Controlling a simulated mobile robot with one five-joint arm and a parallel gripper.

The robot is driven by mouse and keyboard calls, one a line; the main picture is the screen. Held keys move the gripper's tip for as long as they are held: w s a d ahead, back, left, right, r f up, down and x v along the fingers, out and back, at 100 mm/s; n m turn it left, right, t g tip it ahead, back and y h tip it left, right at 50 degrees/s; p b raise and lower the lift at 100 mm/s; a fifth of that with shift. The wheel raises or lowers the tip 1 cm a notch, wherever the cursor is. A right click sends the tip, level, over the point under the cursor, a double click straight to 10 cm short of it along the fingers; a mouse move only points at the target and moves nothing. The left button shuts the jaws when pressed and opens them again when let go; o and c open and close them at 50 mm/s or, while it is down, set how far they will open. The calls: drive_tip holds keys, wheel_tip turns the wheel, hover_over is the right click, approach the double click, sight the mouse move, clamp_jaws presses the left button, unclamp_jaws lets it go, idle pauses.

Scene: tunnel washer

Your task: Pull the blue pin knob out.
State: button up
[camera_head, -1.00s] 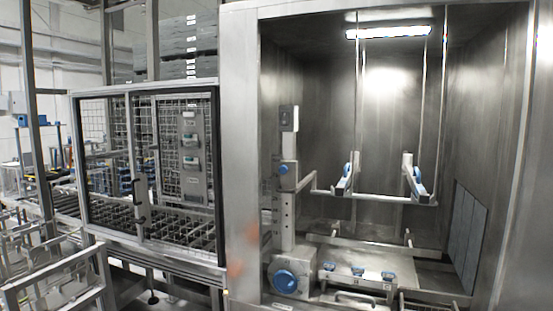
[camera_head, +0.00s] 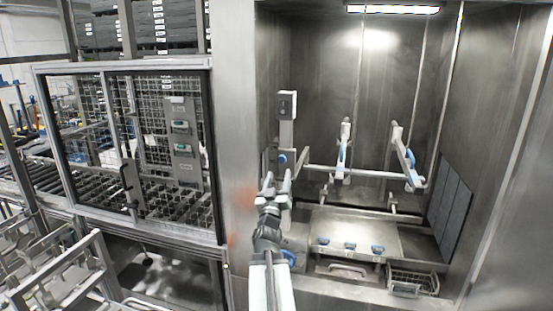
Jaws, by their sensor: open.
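A small blue pin knob (camera_head: 282,159) sits on the upright grey column (camera_head: 286,134) at the left of the steel chamber, below a grey box on the column. My gripper (camera_head: 277,180) is open and empty, with its two fingers pointing up and away from me. In the picture the fingertips are just below the knob; I cannot tell the gap in depth. My arm and gripper hide the lower column and most of a larger blue wheel (camera_head: 289,257) behind them.
A steel plate with blue knobs (camera_head: 350,246) lies on the chamber floor, a wire basket (camera_head: 413,283) to its right. A bar with two blue-edged arms (camera_head: 408,160) crosses the chamber. A mesh-doored cage (camera_head: 138,150) stands left of the steel post (camera_head: 234,120).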

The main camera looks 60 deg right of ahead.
sight(281, 161)
drive_tip(key=p+x, duration=0.2)
drive_tip(key=x, duration=0.5)
drive_tip(key=shift+w+r+p, duration=0.1)
drive_tip(key=shift+w+p, duration=0.05)
drive_tip(key=shift+p, duration=0.25)
drive_tip(key=shift+w+d, duration=0.2)
drive_tip(key=shift+d, duration=0.2)
drive_tip(key=shift+s, duration=0.1)
drive_tip(key=shift+a, duration=0.1)
drive_tip(key=shift+c, duration=0.3)
clamp_jaws()
